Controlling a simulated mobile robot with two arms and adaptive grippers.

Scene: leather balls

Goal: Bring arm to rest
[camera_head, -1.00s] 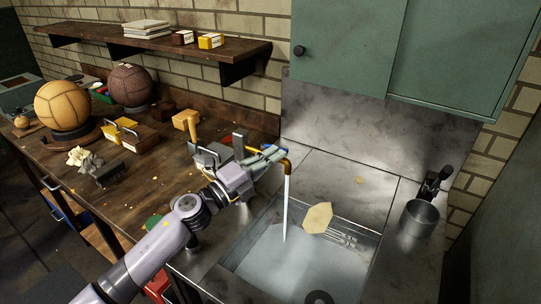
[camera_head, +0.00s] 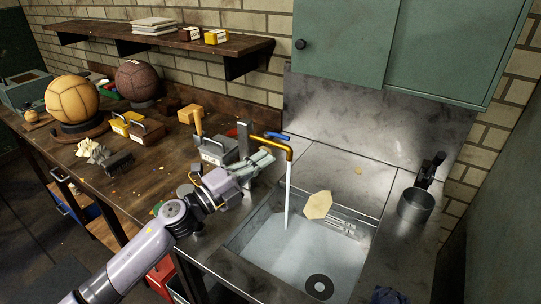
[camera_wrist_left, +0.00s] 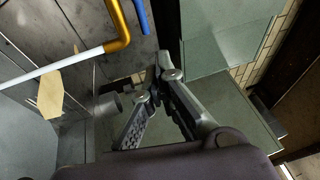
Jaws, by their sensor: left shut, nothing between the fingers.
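My left gripper (camera_head: 268,160) is shut and empty, just left of the brass tap (camera_head: 272,143) at the sink (camera_head: 300,245). Its arm comes in from the lower left. A blue tap lever (camera_head: 278,135) shows behind the spout, apart from the fingers. In the left wrist view, my closed fingers (camera_wrist_left: 160,66) point up, with the brass tap (camera_wrist_left: 118,25) to their left and the blue lever (camera_wrist_left: 142,17) just above left. White water runs from the spout into the sink. My right gripper is not in view.
A tan piece (camera_head: 318,205) lies on the sink rack, and a metal pot (camera_head: 415,204) stands at right. A grey caddy (camera_head: 217,150) is close behind the left gripper. Leather balls (camera_head: 72,100) and brushes stand on the wooden bench (camera_head: 165,165). Green cabinets (camera_head: 415,45) hang above.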

